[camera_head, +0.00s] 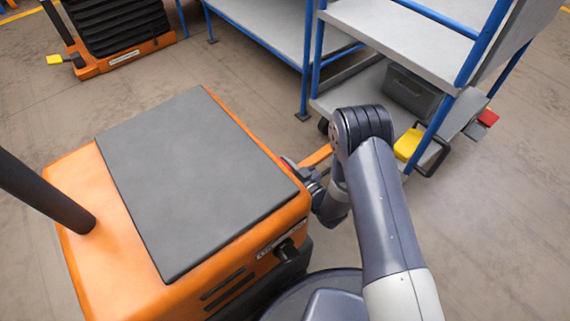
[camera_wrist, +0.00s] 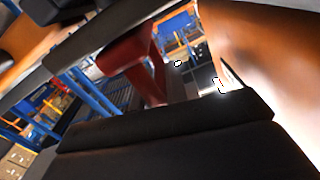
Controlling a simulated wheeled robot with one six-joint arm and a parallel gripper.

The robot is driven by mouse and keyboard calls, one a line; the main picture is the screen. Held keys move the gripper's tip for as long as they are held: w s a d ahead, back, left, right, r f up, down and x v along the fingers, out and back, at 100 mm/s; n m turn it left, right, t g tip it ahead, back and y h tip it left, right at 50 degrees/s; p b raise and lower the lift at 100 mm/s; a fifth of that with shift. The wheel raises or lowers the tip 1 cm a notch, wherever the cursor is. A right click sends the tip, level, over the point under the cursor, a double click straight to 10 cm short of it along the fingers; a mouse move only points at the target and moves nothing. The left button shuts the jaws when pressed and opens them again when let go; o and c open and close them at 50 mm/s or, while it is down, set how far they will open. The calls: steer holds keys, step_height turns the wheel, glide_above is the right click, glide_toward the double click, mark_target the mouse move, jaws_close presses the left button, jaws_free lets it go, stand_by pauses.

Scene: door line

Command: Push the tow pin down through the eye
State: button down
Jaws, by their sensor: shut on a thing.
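The tow pin (camera_wrist: 150,65) shows in the wrist view as a red handle between my two dark fingers. My gripper (camera_wrist: 125,75) is shut on it. In the head view my gripper (camera_head: 292,164) is low at the right edge of the orange tug (camera_head: 75,185), mostly hidden by my arm. An orange drawbar (camera_head: 319,155) runs from there toward the shelf cart (camera_head: 400,40). The eye and the pin's lower end are hidden, so I cannot tell how deep the pin sits.
The tug has a grey top plate (camera_head: 195,180) and a black post (camera_head: 45,195). The cart has blue posts, a grey bin (camera_head: 410,92) and a yellow part (camera_head: 408,144). Another orange machine (camera_head: 120,58) stands at the back left. The floor at right is clear.

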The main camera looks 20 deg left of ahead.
steer(key=shift+s+f, duration=0.2)
steer(key=shift+f, duration=0.15)
steer(key=c, duration=1.8)
jaws_free()
steer(key=o, duration=0.3)
steer(key=shift+w+r, duration=0.1)
steer(key=shift+o, duration=0.2)
steer(key=p+v, duration=0.3)
steer(key=v, duration=0.7)
steer(key=shift+s+d, duration=0.25)
steer(key=shift+d, duration=0.1)
steer(key=shift+a, duration=0.1)
steer(key=b+x, duration=0.3)
steer(key=x, duration=0.7)
steer(key=shift+w, duration=0.1)
steer(key=shift+w+a+r+p, duration=0.15)
steer(key=shift+r+p, duration=0.3)
steer(key=shift+r, duration=0.05)
steer(key=shift+w+a+r+p, duration=0.1)
steer(key=shift+a+r+p, duration=0.05)
steer(key=shift+r+p, duration=1.1)
steer(key=shift+r, duration=0.2)
